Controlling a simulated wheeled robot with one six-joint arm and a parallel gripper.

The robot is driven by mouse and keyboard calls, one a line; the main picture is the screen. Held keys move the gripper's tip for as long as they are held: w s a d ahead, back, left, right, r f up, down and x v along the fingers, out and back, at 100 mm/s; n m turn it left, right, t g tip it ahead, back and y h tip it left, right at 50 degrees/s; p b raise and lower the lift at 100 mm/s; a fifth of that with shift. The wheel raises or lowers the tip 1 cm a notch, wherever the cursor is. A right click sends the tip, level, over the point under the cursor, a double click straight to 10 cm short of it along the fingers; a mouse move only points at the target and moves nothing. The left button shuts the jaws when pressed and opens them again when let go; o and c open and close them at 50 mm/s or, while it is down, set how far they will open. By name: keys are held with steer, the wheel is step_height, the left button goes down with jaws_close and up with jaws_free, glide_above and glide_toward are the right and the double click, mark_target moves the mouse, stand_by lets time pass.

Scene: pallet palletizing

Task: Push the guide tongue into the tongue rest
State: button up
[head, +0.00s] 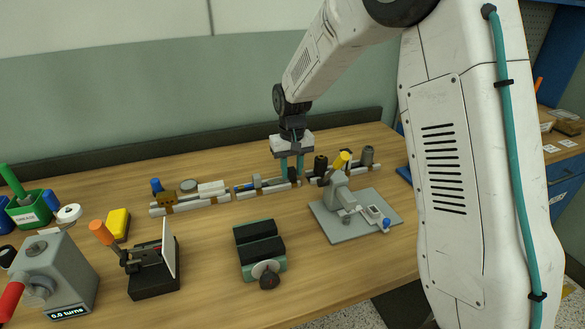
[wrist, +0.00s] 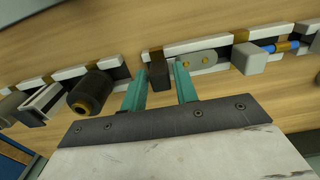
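My gripper (head: 292,172) points down over the row of white rail holders at the back of the bench. In the wrist view its two teal fingers (wrist: 160,84) are apart. A dark block (wrist: 158,72) shows between them, with gaps at its sides. A grey plate with two round marks (wrist: 197,61) lies along the holder (wrist: 205,43) just right of the block, partly behind the right finger. It may be the guide tongue, but I cannot tell which part is the tongue and which is the tongue rest. Contact between fingers and parts is unclear.
A black roller (wrist: 90,92) stands left of the fingers, and a grey block with a blue pin (wrist: 250,58) right. In the head view, a grey fixture with a yellow handle (head: 340,190), a green-black vise (head: 260,248) and a black clamp (head: 150,265) stand in front. Bare wood lies between.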

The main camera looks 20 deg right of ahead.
mark_target(292, 169)
steer(key=shift+o, duration=1)
step_height(292, 169, up, 8)
steer(key=shift+f, duration=0.2)
steer(key=shift+s+r, duration=0.2)
steer(key=shift+r, duration=0.2)
steer(key=s+r+t, duration=0.1)
steer(key=s+r, duration=0.3)
steer(key=s, duration=0.3)
steer(key=s+d+r+t, duration=0.1)
steer(key=s+r, duration=0.3)
steer(key=s, duration=0.2)
steer(key=s+d+r+t, duration=0.1)
steer(key=s+r+t, duration=0.1)
steer(key=s+r, duration=0.3)
steer(key=shift+s+d, duration=0.25)
steer(key=shift+s, duration=1.05)
steer(key=s+f+g, duration=0.1)
steer(key=s+f, duration=0.1)
steer(key=s, duration=0.6)
steer(key=s+f+g, duration=0.1)
steer(key=s+f, duration=0.2)
steer(key=s, duration=0.6)
steer(key=shift+d+g, duration=0.4)
steer(key=shift+f, duration=0.1)
